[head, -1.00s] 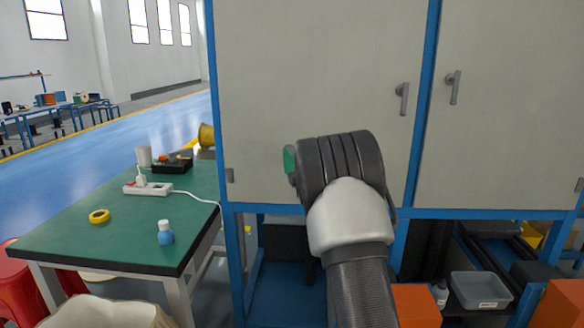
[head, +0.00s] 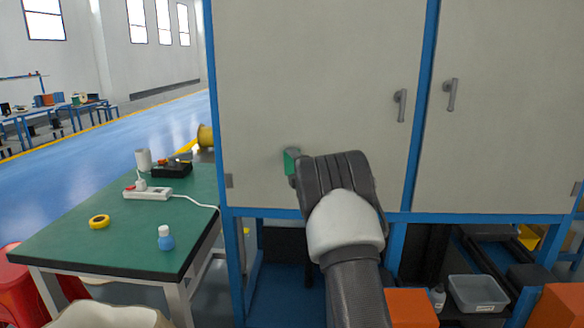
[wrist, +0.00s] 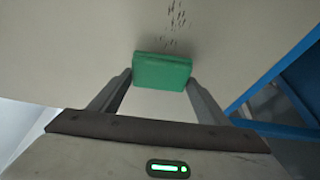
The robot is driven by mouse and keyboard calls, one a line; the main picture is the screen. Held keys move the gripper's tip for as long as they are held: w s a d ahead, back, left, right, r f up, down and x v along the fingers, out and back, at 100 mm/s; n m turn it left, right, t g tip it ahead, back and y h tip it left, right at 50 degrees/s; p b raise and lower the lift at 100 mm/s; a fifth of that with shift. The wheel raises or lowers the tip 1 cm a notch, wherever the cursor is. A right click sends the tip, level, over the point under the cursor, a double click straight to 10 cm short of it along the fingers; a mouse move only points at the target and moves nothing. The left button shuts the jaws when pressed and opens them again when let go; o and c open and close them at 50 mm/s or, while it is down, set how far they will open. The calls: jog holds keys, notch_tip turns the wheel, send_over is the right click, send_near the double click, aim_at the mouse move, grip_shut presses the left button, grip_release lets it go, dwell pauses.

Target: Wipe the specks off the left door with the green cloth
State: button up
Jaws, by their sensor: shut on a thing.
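The left door (head: 315,80) is a pale grey panel in a blue frame, with a handle (head: 400,105) at its right side. The green cloth (wrist: 162,71) looks like a folded pad in the wrist view and also shows in the head view (head: 291,162). My gripper (wrist: 160,80) is shut on it, one finger at each side, at the lower part of the left door. The cloth is at the door's surface; I cannot tell if it touches. Dark specks (wrist: 174,25) show on the door just beyond the cloth. In the head view my arm hides part of the door.
A green-topped table (head: 110,235) stands at the left with a small blue bottle (head: 165,238), yellow tape (head: 99,221) and a power strip (head: 147,193). The right door (head: 510,120) has its own handle (head: 450,95). A grey bin (head: 478,295) sits low at the right.

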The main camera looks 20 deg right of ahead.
jog(key=shift+w+d, duration=0.2)
jog(key=shift+w, duration=0.3)
jog(key=shift+w+d, duration=0.2)
jog(key=shift+w, duration=0.25)
dwell(0.3)
jog(key=s+d, duration=0.4)
jog(key=d, duration=0.6)
jog(key=s+d, duration=0.4)
jog(key=d, duration=0.6)
jog(key=shift+s+b, duration=0.15)
jog(key=shift+b, duration=0.15)
dwell(1.2)
jog(key=w+a+b, duration=0.1)
jog(key=w+a, duration=0.2)
jog(key=a, duration=0.5)
jog(key=w+a+b, duration=0.1)
jog(key=w+a, duration=0.3)
jog(key=a, duration=0.5)
dwell(1.4)
